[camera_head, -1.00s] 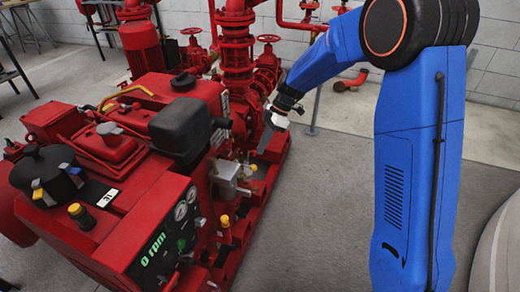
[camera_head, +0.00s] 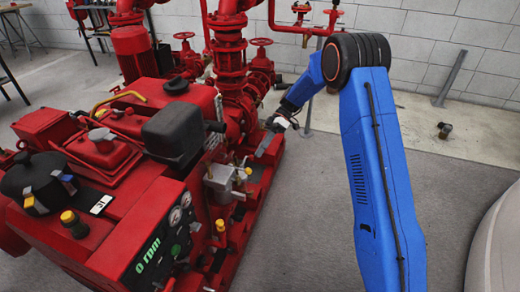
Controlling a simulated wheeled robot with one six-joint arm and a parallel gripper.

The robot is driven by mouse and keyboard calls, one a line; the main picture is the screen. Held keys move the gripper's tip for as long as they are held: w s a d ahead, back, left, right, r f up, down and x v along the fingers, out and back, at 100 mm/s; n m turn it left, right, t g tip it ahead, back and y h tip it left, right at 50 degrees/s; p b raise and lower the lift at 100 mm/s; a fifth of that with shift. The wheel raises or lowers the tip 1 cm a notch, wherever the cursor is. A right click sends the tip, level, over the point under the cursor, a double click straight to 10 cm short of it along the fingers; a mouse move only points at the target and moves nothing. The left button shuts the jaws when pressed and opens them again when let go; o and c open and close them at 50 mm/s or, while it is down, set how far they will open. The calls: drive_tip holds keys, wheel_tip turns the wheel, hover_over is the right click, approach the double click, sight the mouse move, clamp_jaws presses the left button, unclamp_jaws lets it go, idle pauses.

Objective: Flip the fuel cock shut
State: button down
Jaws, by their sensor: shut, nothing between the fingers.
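The red engine pumpset (camera_head: 120,200) fills the left half of the head view. On its near right side is a grey metal fuel fitting (camera_head: 221,183) with a small yellow part (camera_head: 248,171) at its right. This small yellow part may be the fuel cock; its lever and position are too small to tell. My gripper (camera_head: 264,146) is shut and empty, pointing down and left, a little above and to the right of that yellow part in the picture. It appears apart from it, though the depth gap is hard to judge.
A black box (camera_head: 175,134) and a gauge panel (camera_head: 160,245) reading 0 rpm stand left of the fitting. Red pipes and valve wheels (camera_head: 262,42) rise behind my gripper. Grey floor (camera_head: 300,230) right of the pumpset is clear.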

drive_tip(key=shift+w+d+f, duration=0.1)
drive_tip(key=shift+w+f, duration=0.05)
drive_tip(key=shift+f, duration=0.35)
drive_tip(key=shift+w+d+f, duration=0.1)
drive_tip(key=shift+w+f, duration=0.05)
drive_tip(key=shift+f, duration=0.35)
drive_tip(key=shift+s+a, duration=0.15)
idle(0.9)
drive_tip(key=shift+s+a+f, duration=0.15)
drive_tip(key=shift+s+a, duration=0.05)
drive_tip(key=shift+s, duration=0.4)
drive_tip(key=shift+d, duration=0.1)
drive_tip(key=s+d+v, duration=0.1)
drive_tip(key=d+v, duration=0.1)
drive_tip(key=v, duration=1)
drive_tip(key=shift+s+f, duration=0.2)
drive_tip(key=shift+f, duration=0.05)
drive_tip(key=shift+d, duration=0.1)
